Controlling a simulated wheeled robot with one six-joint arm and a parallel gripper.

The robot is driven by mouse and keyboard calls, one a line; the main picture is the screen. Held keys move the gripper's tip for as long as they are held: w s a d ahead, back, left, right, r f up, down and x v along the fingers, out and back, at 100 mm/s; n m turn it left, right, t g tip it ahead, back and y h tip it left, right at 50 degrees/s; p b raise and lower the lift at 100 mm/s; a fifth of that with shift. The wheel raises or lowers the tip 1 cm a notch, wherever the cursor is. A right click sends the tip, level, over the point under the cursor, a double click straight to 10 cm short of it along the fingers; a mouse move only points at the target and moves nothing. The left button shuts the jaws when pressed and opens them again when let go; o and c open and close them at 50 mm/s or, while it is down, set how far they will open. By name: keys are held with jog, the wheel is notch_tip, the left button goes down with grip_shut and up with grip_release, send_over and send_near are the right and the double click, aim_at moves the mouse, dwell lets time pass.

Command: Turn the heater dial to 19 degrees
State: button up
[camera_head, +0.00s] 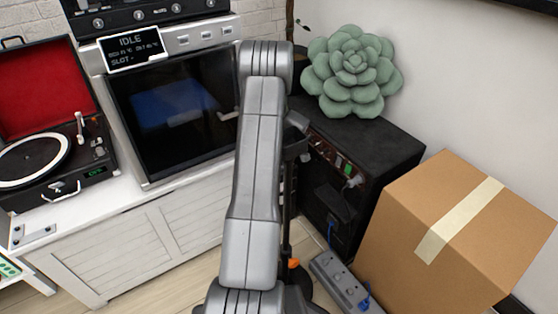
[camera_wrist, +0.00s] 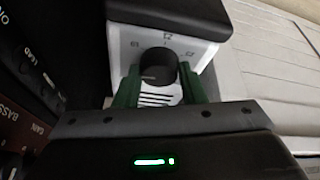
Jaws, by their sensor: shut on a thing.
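The heater dial (camera_wrist: 158,62) is a round black knob on a white front panel (camera_wrist: 205,50) with a dark top, in the wrist view. A faint pale line shows on the lower left of the dial. Small number marks stand around it, one above the dial, but they are too blurred to read surely. My gripper (camera_wrist: 160,72) has its two green fingers on either side of the dial and is shut on it. In the head view my arm covers the spot, and the heater and dial cannot be made out.
A black amplifier cabinet (camera_head: 395,150) with a succulent (camera_head: 352,70) on it stands right of my arm. A cardboard box (camera_head: 420,240) and a power strip (camera_head: 340,283) are on the floor. An oven-like machine (camera_head: 170,105) and a record player (camera_head: 60,160) stand left.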

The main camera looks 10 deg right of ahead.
jog(key=m, duration=0.1)
jog(key=m+h+p, duration=0.1)
jog(key=m, duration=0.1)
jog(key=shift+a+r+m+t, duration=0.1)
jog(key=shift+a+m+t, duration=0.05)
jog(key=shift+m+t, duration=0.15)
jog(key=shift+a+m+h+p, duration=0.1)
jog(key=shift+m+h+p, duration=0.7)
jog(key=shift+m+p, duration=0.6)
jog(key=shift+m, duration=0.4)
jog(key=o, duration=1)
jog(key=p+v, duration=0.3)
jog(key=v, duration=1)
jog(key=shift+s+a+r, duration=0.1)
jog(key=shift+s+r, duration=0.05)
jog(key=shift+r, duration=0.15)
